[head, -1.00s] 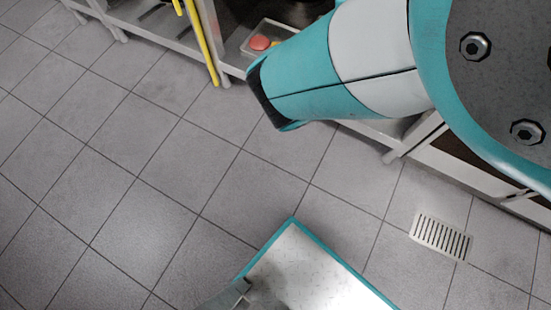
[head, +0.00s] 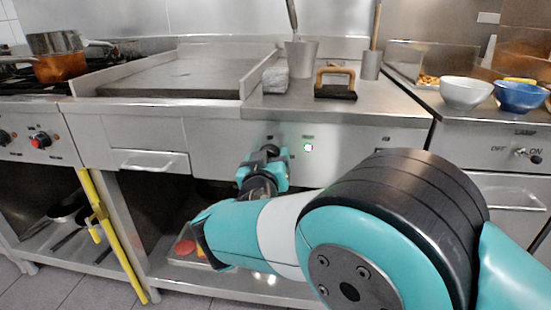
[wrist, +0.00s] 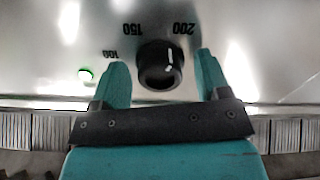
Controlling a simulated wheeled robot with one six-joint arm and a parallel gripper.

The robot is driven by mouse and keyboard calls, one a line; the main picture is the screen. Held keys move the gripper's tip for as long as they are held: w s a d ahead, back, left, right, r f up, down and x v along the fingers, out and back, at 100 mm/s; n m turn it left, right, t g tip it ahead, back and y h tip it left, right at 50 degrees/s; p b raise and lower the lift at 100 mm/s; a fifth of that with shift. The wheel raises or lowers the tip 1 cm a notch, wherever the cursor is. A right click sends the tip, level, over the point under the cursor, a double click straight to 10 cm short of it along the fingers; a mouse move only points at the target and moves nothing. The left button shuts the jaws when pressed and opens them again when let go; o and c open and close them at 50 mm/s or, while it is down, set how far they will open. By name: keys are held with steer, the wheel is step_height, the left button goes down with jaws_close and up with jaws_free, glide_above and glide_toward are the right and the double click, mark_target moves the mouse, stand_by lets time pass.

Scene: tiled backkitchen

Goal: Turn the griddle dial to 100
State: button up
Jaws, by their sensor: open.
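The griddle (head: 185,78) has a flat grey plate on the counter, with a steel front panel below it. My gripper (head: 266,160) is in front of that panel, left of a lit green lamp (head: 308,147). In the wrist view, the round black griddle dial (wrist: 160,65) sits between the two open teal fingers of my gripper (wrist: 162,72), with gaps at both sides. The numbers 100, 150 and 200 around it appear upside down. My gripper hides the dial in the head view.
A yellow bar (head: 110,235) leans against the counter at left. A grey block, a black press with a wooden handle (head: 335,83) and a steel pot (head: 300,58) stand above the panel. Bowls (head: 467,92) are at right. A tray (head: 190,262) sits on the lower shelf.

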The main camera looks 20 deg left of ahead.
steer(key=shift+c, duration=0.4)
steer(key=c, duration=0.8)
steer(key=shift+c, duration=0.2)
steer(key=shift+n, duration=0.3)
steer(key=shift+n+p, duration=3.7)
steer(key=shift+n, duration=5.9)
